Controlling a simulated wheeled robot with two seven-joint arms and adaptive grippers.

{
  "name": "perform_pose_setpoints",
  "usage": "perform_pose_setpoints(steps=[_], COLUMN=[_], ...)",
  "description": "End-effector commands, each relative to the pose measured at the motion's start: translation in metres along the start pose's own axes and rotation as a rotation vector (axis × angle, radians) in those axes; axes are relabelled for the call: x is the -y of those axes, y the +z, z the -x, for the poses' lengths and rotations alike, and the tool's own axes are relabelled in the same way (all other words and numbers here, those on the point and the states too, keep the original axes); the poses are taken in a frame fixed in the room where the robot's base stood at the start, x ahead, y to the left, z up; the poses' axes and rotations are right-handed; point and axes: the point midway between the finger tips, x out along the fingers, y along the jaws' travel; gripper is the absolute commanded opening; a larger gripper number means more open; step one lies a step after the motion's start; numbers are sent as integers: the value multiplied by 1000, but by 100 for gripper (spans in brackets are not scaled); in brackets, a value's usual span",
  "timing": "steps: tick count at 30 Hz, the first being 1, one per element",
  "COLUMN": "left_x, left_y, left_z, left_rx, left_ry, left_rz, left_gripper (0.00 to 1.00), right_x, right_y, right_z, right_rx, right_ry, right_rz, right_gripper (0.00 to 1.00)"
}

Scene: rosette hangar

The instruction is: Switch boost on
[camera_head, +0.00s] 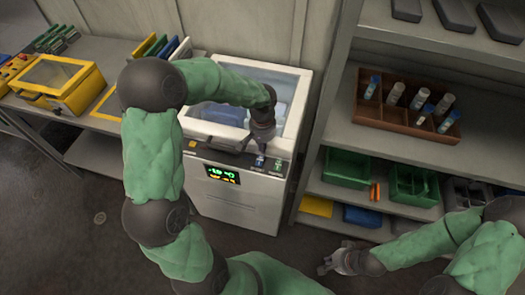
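A white chest unit (236,200) with a glazed lid stands in the middle of the camera_head view. Its front has a dark display (222,174) with green and yellow digits. At the right of its upper front edge are a blue switch (260,162) and a green switch (278,164); the small labels under them are too small to read. My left gripper (262,142) points down just above the blue switch; I cannot tell whether it touches. Its fingers are too small to judge. My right gripper (334,264) is low at the right, over the floor, away from the unit.
A yellow case (62,84) sits on the bench at the left. Shelves at the right hold a brown rack (390,118) with several tubes, and green bins (346,167). The floor in front of the unit is partly covered by my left arm.

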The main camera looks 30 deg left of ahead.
Motion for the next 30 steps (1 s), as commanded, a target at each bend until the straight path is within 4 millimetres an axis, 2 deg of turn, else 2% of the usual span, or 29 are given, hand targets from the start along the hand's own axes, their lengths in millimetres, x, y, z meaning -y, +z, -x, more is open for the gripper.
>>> perform_pose_setpoints(steps=[1, 6, 12, 30], left_x=[0, 0, 0, 0], left_y=[0, 0, 0, 1], left_z=[14, 44, 66, 71], left_rx=[-2, -1, 2, 3], left_ry=[0, 0, 0, -1], left_rz=[0, -1, 1, -44], left_gripper=[0, 0, 0, 0], right_x=[2, 5, 6, 8], right_y=[0, 0, 1, 1], right_z=[5, 13, 18, 21], right_rx=[0, 0, 0, 0], right_ry=[0, 0, 0, 0], right_rz=[0, 0, 0, 0], right_gripper=[0, 0, 0, 0])
